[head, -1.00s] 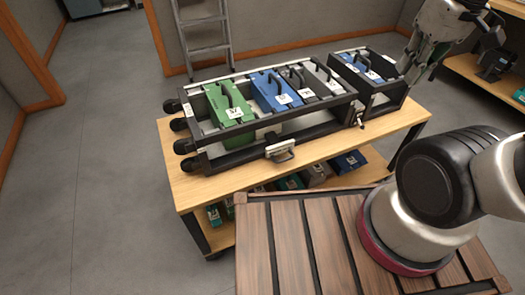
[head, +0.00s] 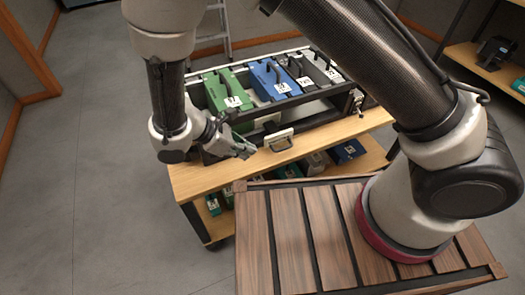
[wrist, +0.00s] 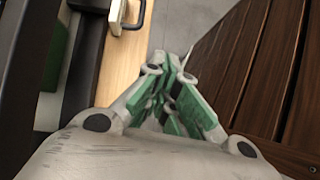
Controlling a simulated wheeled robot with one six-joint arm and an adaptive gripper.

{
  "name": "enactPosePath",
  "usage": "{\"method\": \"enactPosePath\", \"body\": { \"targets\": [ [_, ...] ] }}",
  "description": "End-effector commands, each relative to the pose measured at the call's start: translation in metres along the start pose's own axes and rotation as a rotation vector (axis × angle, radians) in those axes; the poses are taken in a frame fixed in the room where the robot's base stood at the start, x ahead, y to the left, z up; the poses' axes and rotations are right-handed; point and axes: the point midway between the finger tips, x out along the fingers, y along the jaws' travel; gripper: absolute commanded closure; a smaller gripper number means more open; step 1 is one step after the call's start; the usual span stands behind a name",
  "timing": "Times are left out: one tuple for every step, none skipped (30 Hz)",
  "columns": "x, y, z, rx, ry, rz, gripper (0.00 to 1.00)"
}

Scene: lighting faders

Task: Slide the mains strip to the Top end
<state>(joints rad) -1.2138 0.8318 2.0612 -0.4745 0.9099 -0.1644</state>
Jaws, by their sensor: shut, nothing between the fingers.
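Several labelled strips with black handles sit in a black-framed rack (head: 212,154) on the wooden table: a green one (head: 214,90), a blue one (head: 273,80), a dark grey one (head: 299,71) and a grey one (head: 322,66). The labels are too small to read, so I cannot tell which is the mains strip. My gripper (head: 243,149) is at the rack's front left, above the table's front edge, apart from the strip handles. In the wrist view my gripper (wrist: 178,108) has its green-padded fingers shut and empty. My wrist hides the rack's left front corner.
A slatted wooden platform (head: 290,235) lies in front. Boxes (head: 349,151) fill the lower shelf. Open floor (head: 100,170) lies left.

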Motion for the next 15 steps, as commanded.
{"method": "enactPosePath", "body": {
  "targets": [
    [0.001, 0.014, -0.014, -0.042, 0.005, 0.032, 1.00],
    [-0.008, 0.024, -0.019, -0.062, 0.021, 0.059, 1.00],
    [-0.014, 0.032, -0.023, -0.086, 0.033, 0.084, 1.00],
    [-0.016, 0.036, -0.025, -0.108, 0.036, 0.098, 1.00],
    [-0.015, 0.037, -0.025, -0.127, 0.034, 0.104, 1.00],
    [-0.013, 0.037, -0.025, -0.137, 0.035, 0.103, 1.00],
    [-0.011, 0.037, -0.025, -0.140, 0.035, 0.102, 1.00],
    [-0.008, 0.037, -0.025, -0.141, 0.035, 0.102, 1.00],
    [-0.003, 0.038, -0.025, -0.140, 0.034, 0.101, 1.00],
    [0.002, 0.038, -0.025, -0.139, 0.033, 0.100, 1.00],
    [0.007, 0.038, -0.025, -0.140, 0.033, 0.098, 1.00],
    [0.015, 0.038, -0.025, -0.140, 0.033, 0.098, 1.00],
    [0.021, 0.039, -0.025, -0.139, 0.032, 0.098, 1.00],
    [0.027, 0.040, -0.025, -0.139, 0.033, 0.098, 1.00],
    [0.036, 0.040, -0.025, -0.138, 0.032, 0.096, 1.00]
  ]
}}
